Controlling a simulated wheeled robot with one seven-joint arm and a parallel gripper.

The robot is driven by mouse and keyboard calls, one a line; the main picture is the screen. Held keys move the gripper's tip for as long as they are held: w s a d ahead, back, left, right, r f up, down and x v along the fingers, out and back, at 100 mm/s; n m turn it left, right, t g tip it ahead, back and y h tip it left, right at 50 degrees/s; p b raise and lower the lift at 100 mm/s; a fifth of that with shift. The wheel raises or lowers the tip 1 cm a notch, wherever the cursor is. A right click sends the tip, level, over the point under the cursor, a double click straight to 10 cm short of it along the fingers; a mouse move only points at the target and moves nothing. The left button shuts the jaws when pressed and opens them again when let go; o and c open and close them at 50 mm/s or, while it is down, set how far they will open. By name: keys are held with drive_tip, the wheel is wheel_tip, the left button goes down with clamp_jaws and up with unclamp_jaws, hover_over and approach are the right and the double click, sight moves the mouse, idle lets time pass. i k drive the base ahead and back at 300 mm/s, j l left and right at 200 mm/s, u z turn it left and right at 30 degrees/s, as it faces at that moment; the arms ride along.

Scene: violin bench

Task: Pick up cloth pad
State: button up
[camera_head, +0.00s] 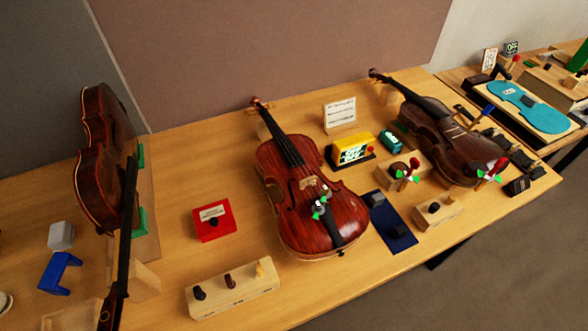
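A dark blue flat rectangle (398,238) that looks like cloth lies on the bench, just right of the middle violin. My gripper is not in view.
The middle violin (290,221) lies left of the blue rectangle. Wooden blocks with small knobs (437,213) stand to its right, and another violin (440,140) lies beyond. A red box (213,221) and a wooden peg block (235,289) stand left. The bench's front edge is close.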

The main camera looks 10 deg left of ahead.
sight(61, 233)
drive_tip(key=u, duration=1.75)
